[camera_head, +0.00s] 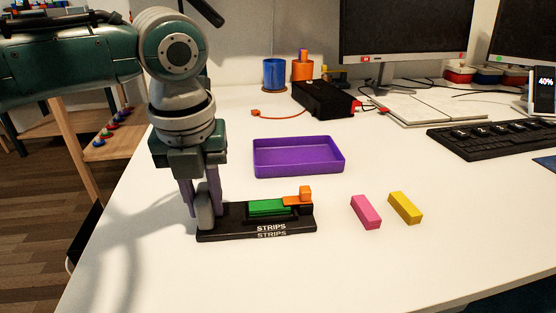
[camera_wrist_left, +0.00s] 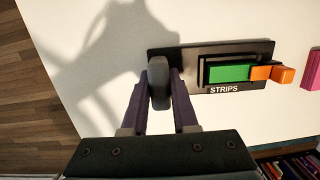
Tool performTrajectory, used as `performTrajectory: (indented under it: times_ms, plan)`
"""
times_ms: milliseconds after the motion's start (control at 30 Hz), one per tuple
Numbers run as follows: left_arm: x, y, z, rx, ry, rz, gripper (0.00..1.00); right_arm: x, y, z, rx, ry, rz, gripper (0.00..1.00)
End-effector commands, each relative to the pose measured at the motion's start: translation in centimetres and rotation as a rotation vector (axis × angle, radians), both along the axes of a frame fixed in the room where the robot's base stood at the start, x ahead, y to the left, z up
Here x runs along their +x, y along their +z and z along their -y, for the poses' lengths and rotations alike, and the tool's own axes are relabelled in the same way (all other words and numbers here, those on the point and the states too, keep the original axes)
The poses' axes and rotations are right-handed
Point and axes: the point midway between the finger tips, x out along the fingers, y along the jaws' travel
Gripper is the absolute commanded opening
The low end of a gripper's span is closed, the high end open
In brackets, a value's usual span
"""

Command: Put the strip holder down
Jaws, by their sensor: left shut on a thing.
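The strip holder (camera_head: 256,233) is a long black base marked STRIPS, level and low over the white table, with no clear gap beneath it. Its slot holds a green strip (camera_head: 267,207) and an orange piece (camera_head: 304,194) at the right end. My left gripper (camera_head: 203,206) points down at the holder's left end, its purple fingers shut around a grey upright grip (camera_wrist_left: 159,82). The holder also shows in the left wrist view (camera_wrist_left: 190,57). The finger tips are partly hidden by the grip. My right gripper is not in view.
A pink block (camera_head: 365,212) and a yellow block (camera_head: 405,207) lie right of the holder. An empty purple tray (camera_head: 298,171) stands behind it. A keyboard (camera_head: 490,138), a black box (camera_head: 322,99) and cups are farther back. The table front is clear.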

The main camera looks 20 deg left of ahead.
Motion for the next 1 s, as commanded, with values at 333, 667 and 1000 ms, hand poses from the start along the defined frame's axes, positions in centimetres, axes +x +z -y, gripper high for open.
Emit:
performTrajectory:
  times_ms: [333, 667, 1000]
  plan:
    - [0.0, 0.0, 0.0, 0.0, 0.0, 0.0, 0.57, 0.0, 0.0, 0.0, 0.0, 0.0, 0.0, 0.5]
    - [-0.1, 1.5, 0.1, 0.0, 0.0, 0.001, 0.57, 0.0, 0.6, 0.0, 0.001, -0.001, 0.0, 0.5]
    - [-1.0, 9.0, 0.6, -0.001, -0.001, 0.003, 0.57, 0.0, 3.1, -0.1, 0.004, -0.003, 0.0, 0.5]
